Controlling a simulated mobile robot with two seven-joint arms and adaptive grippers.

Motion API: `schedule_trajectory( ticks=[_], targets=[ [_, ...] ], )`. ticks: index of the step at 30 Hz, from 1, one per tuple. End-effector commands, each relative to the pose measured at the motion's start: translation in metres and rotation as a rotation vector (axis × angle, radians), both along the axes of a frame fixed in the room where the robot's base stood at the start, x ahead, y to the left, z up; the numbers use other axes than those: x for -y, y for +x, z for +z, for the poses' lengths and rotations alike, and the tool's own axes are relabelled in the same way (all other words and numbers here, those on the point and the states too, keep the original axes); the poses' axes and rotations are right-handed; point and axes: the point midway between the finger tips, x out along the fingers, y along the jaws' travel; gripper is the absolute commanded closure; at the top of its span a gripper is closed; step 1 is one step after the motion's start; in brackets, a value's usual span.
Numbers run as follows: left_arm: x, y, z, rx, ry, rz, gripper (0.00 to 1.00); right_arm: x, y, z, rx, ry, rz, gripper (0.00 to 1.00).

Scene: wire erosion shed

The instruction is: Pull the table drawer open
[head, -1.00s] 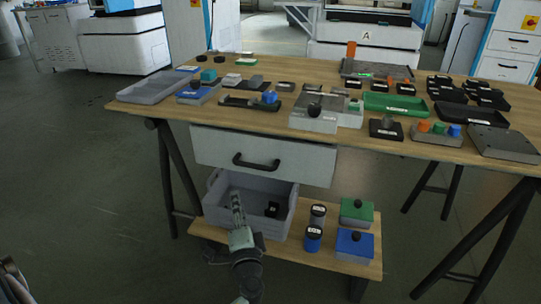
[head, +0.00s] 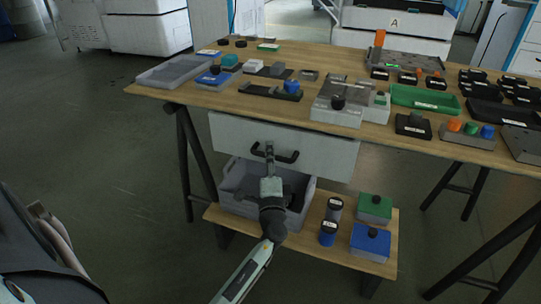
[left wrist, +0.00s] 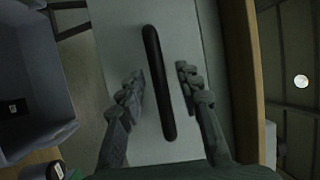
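The table drawer (head: 325,157) has a plain white front and sits shut under the wooden tabletop. Its black bar handle (head: 289,156) shows in the head view, partly covered by my left gripper (head: 269,151). In the left wrist view the handle (left wrist: 158,84) runs lengthwise between the two open fingers of my left gripper (left wrist: 160,92), with a gap on each side. I cannot tell from these views whether the fingertips reach past the bar. My right gripper is not in view.
A grey crate (head: 232,184) stands on the lower shelf (head: 355,246) under the drawer, beside dark jars and a blue box (head: 370,243) and a green box (head: 374,208). The tabletop (head: 240,103) holds many parts and trays. Black trestle legs stand at both sides.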

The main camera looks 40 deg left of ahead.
Motion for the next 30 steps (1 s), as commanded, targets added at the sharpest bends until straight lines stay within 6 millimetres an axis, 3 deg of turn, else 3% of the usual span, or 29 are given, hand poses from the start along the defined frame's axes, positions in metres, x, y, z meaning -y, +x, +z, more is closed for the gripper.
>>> schedule_trajectory(
  ticks=[5,14,30],
  targets=[
    [-0.0003,0.0000,0.0001,0.001,0.001,0.000,0.66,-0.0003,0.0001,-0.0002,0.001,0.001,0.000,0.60],
    [-0.0002,-0.0002,0.0002,0.001,0.000,0.001,1.00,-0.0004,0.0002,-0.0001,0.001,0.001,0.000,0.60],
    [-0.0001,-0.0005,-0.0009,0.001,0.001,0.000,1.00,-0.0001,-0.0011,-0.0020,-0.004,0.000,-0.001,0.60]
  ],
)
